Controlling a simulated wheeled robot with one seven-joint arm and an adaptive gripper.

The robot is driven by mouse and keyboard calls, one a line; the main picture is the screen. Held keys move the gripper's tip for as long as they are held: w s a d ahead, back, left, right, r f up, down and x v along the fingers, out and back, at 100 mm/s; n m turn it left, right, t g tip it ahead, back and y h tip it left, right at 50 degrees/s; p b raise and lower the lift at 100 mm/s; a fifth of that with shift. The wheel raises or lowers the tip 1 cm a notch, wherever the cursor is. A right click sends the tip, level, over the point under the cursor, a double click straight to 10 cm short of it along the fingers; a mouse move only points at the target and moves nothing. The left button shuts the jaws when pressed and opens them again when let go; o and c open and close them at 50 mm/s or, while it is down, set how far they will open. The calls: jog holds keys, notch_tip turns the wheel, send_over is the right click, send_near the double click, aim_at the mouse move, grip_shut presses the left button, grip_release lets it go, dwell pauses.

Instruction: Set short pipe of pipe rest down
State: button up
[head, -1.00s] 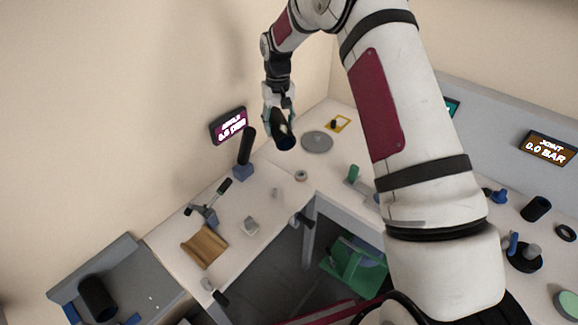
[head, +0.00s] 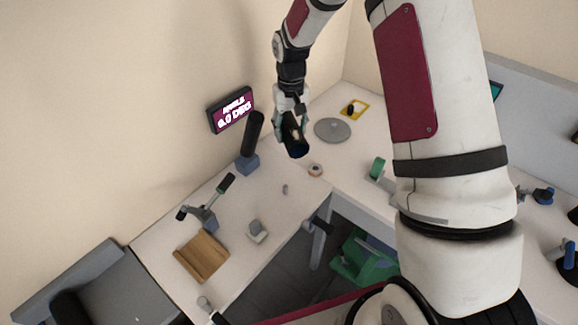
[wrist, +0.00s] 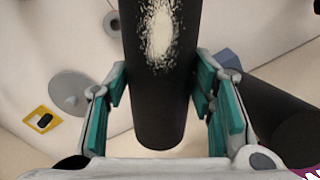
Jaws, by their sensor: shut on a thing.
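The short black pipe (head: 295,141) is held in the air by my gripper (head: 290,112), above the back corner of the bench, left of a grey disc. In the wrist view the pipe (wrist: 160,105) lies between the teal finger pads of my gripper (wrist: 162,92), which is shut on it. A pale speckled patch shows on the pipe's side. A brown wooden block with a groove (head: 201,256), which looks like the pipe rest, sits empty on the left part of the bench.
A black cylinder on a blue base (head: 249,145) stands close to the left of the held pipe. A lever tool (head: 207,208) and a small grey block (head: 257,231) are near the wooden block. The grey disc (head: 333,130) and a small ring (head: 315,169) lie nearby.

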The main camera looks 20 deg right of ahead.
jog(key=b, duration=0.6)
send_over(294, 177)
jog(key=w, duration=0.1)
notch_tip(294, 177, down, 6)
jog(key=n+b, duration=0.1)
jog(key=n, duration=0.1)
jog(key=n+b, duration=0.2)
jog(key=s+n+b, duration=0.1)
jog(key=n, duration=0.1)
jog(key=shift+d+r, duration=0.1)
jog(key=shift+r, duration=0.15)
jog(key=shift+n, duration=0.4)
notch_tip(294, 177, down, 10)
jog(key=shift+r+b, duration=0.2)
jog(key=shift+b, duration=0.1)
jog(key=shift+f, duration=0.15)
jog(key=o, duration=1.1)
